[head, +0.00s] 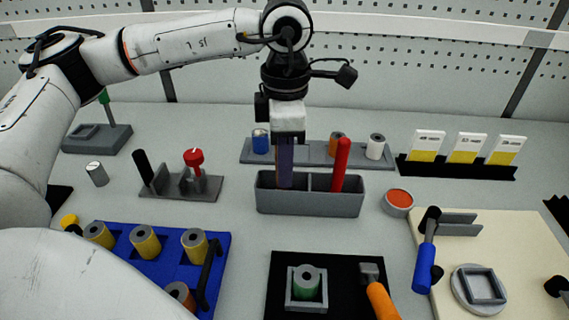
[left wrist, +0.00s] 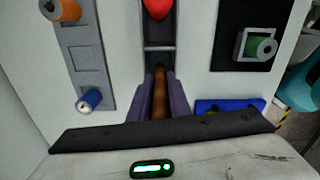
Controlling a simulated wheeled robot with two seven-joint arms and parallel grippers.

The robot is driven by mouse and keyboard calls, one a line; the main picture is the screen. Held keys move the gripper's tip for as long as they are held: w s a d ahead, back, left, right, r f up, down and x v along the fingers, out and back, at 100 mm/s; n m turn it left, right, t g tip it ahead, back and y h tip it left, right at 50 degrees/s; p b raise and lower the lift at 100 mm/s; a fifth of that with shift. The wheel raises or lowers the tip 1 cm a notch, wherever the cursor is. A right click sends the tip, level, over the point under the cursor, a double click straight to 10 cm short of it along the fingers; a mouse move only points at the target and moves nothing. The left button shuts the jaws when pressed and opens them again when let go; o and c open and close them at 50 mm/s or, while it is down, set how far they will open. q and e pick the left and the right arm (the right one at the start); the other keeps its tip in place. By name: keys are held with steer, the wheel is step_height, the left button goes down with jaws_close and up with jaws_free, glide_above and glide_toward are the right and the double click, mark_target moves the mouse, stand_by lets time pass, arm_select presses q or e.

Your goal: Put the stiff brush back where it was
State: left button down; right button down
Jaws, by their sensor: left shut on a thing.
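My left gripper (head: 285,183) points straight down over the left compartment of the grey two-part holder (head: 310,206). Its purple fingers are shut on a brown-handled brush, whose handle shows between them in the left wrist view (left wrist: 160,82). The brush is upright, and its lower end is hidden by the fingers and the holder's walls. I cannot tell whether it rests on the holder's floor. A red-handled tool (head: 341,160) stands in the right compartment, leaning slightly. My right gripper is not in view.
Behind the holder is a grey rack (head: 304,152) with spools. A bowl of orange-red stuff (head: 398,200) stands to the right. A blue tray (head: 155,262) with yellow spools and a black mat (head: 335,275) with a green spool lie in front. White-yellow cards (head: 467,148) stand back right.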

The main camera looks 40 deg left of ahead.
arm_select(q)
steer(key=shift+f, duration=0.25)
steer(key=c, duration=1.6)
jaws_free()
steer(key=shift+s, duration=0.1)
steer(key=shift+c, duration=0.2)
steer(key=shift+f, duration=0.1)
steer(key=shift+s+d, duration=0.1)
steer(key=shift+r+p, duration=0.35)
steer(key=shift+r, duration=0.05)
steer(key=r, duration=1.2)
steer(key=shift+w, duration=0.2)
